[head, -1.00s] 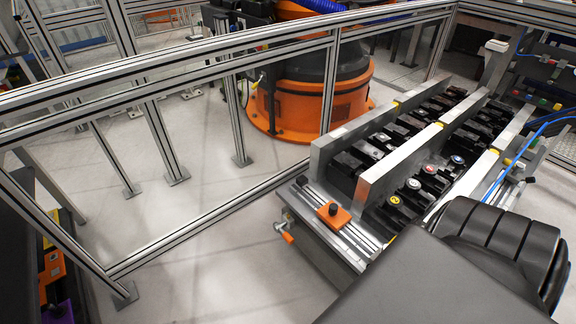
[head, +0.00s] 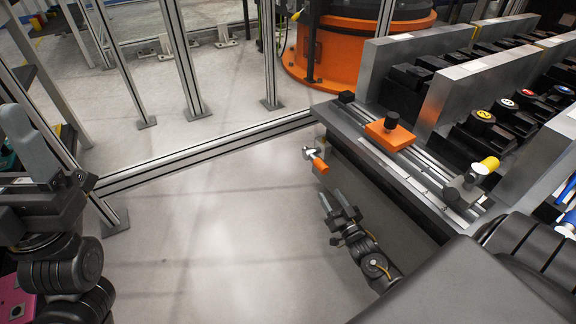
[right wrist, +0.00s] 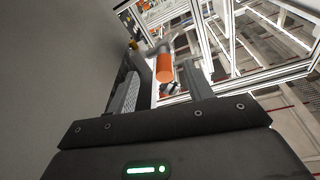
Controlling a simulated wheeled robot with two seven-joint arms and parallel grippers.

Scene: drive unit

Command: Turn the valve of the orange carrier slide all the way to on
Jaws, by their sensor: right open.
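The valve (head: 317,162) has a small metal body and an orange handle, on the side of the bench below the orange carrier slide (head: 390,135) with its black knob. The handle slants down and right in the head view. My right gripper (head: 340,212) is open and empty below the valve, apart from it. In the right wrist view the orange handle (right wrist: 164,68) shows ahead, between the two fingers. My left gripper (head: 30,155) is at the left edge, far from the valve; its jaw opening is unclear.
The bench (head: 425,190) carries rails, a yellow-capped fitting (head: 488,165) and rows of black blocks between grey walls. Aluminium fence posts (head: 180,60) and an orange robot base (head: 355,50) stand behind. The floor left of the bench is clear.

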